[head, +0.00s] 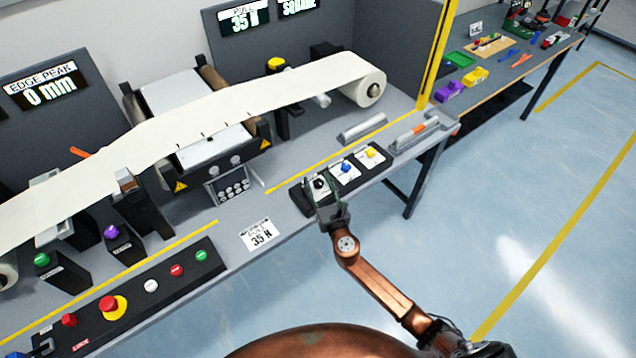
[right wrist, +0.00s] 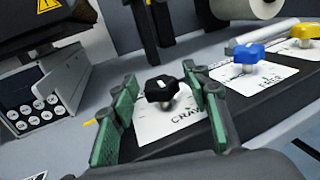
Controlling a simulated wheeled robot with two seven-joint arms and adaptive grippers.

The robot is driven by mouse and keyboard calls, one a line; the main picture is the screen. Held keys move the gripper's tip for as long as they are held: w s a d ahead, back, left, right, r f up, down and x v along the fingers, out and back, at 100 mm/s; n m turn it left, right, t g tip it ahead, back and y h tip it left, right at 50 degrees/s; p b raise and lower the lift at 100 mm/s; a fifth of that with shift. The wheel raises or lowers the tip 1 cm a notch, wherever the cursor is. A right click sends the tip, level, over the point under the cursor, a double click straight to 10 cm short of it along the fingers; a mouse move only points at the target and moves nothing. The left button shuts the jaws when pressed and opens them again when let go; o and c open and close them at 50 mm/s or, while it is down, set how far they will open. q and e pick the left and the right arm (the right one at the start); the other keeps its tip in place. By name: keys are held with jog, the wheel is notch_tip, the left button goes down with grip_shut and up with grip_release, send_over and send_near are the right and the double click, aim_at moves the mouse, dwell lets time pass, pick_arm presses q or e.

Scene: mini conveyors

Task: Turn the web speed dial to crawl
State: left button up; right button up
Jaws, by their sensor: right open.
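The dial with the black knob (right wrist: 163,89) stands on a white card lettered "CRA…" (right wrist: 172,122), partly covered by my gripper. In the head view the black knob (head: 319,183) is at the left end of a dark panel (head: 338,179) with blue and yellow knobs. My right gripper (head: 320,199) is at this dial. In the right wrist view its green-padded fingers (right wrist: 158,112) are spread, one on each side of the black knob, with gaps visible. I cannot tell which mark the knob points to. My left gripper is not in view.
The blue knob (head: 345,167) and yellow knob (head: 370,152) stand close to the right of the black one. A white web (head: 200,110) runs over rollers behind. A panel with red, white and green buttons (head: 150,290) lies at the left front.

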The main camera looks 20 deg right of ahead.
jog(key=shift+c, duration=0.2)
jog(key=c, duration=1.1)
